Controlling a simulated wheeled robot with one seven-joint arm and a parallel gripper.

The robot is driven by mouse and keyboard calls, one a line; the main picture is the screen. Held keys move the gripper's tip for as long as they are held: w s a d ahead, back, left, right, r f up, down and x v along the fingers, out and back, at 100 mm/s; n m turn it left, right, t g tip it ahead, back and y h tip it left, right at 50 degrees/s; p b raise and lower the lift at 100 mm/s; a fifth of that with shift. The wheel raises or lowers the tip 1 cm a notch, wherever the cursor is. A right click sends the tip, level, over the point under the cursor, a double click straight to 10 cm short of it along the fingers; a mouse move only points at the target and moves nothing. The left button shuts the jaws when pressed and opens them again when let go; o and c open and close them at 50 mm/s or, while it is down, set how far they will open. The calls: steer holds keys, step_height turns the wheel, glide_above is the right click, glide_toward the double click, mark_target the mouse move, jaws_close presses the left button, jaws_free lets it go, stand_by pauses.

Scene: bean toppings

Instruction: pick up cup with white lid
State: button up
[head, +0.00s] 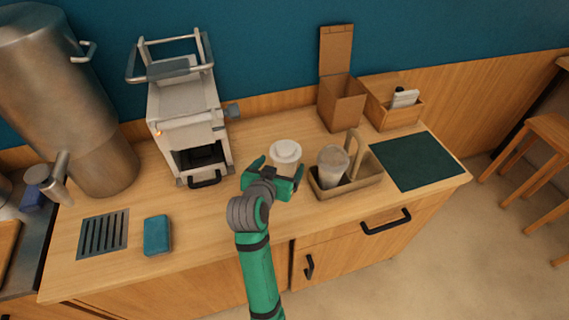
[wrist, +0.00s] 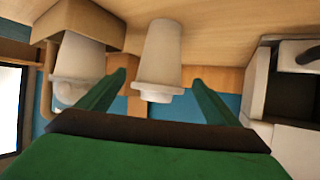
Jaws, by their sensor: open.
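The cup with the white lid (head: 286,152) stands upright on the wooden counter, left of the carrier. In the wrist view, which is upside down, the pale cup (wrist: 161,52) shows in the middle with its lid lowest. My gripper (head: 275,172) is open and empty, its green fingers spread on the near side of the cup. In the wrist view the fingertips (wrist: 158,82) flank the cup, with gaps on both sides. I cannot tell how far the cup lies between them. My gripper hides the lower cup in the head view.
A second cup (head: 332,163) stands in a handled carrier (head: 366,183) close to the right. The coffee machine (head: 185,110) is left behind. An open box (head: 341,102) and a green mat (head: 416,160) are right. A blue sponge (head: 157,235) and drain grate (head: 103,234) lie front left.

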steer(key=shift+x, duration=3.2)
steer(key=shift+s+f, duration=0.1)
steer(key=shift+f, duration=0.05)
steer(key=shift+c, duration=0.6)
steer(key=c, duration=0.8)
